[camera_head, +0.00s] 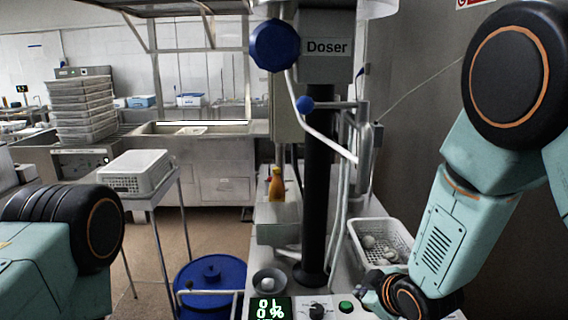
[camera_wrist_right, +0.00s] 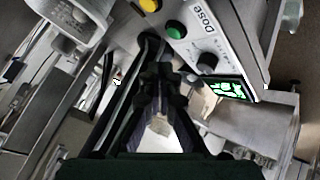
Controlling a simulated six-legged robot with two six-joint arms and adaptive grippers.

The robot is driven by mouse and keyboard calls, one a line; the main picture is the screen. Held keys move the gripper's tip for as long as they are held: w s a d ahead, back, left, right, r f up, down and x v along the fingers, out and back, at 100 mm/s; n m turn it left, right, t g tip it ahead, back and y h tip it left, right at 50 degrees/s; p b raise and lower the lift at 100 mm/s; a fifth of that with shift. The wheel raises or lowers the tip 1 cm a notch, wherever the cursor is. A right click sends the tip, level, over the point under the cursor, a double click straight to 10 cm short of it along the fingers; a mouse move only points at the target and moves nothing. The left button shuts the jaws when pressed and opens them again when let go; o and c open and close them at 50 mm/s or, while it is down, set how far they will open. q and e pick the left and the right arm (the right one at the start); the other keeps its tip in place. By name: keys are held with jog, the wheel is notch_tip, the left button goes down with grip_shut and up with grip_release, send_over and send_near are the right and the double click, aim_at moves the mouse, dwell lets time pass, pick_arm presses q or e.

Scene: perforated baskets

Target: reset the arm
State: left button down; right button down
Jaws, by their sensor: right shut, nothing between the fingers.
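My right arm (camera_head: 445,230) comes down from the upper right in the head view, teal with dark joints. My right gripper (camera_head: 368,298) is small and partly hidden behind its wrist, close to the green button of the doser panel. In the right wrist view the dark fingers of my right gripper (camera_wrist_right: 163,75) are together with nothing between them, beside the doser panel (camera_wrist_right: 212,45). My left arm (camera_head: 60,250) shows only a link and a dark joint at the left edge. The left gripper is out of the picture.
A white perforated basket (camera_head: 366,228) with pale round items stands just behind the right wrist. A small bowl (camera_head: 269,283), a digital display (camera_head: 269,309) and the dark doser column (camera_head: 317,180) are nearby. A blue lidded bin (camera_head: 211,272) stands on the floor. Another basket (camera_head: 138,180) sits on a stand.

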jog(key=s+d+f+m+g+b, duration=0.2)
jog(key=s+f+b, duration=0.5)
jog(key=s+f, duration=0.5)
jog(key=s+d+f+m+g+h+b, duration=0.1)
jog(key=s+d+f+m+g+b, duration=0.1)
jog(key=s+f+m+g+b, duration=0.2)
jog(key=s+d+f+m+g+h+b, duration=0.1)
jog(key=s+f+b, duration=0.9)
jog(key=s+f, duration=1.1)
notch_tip(320, 180, down, 4)
jog(key=d+m+g, duration=0.1)
jog(key=m+g, duration=0.1)
jog(key=m, duration=0.1)
jog(key=shift+d+r+m, duration=0.2)
jog(key=shift+d+m, duration=0.05)
jog(key=shift+m, duration=0.05)
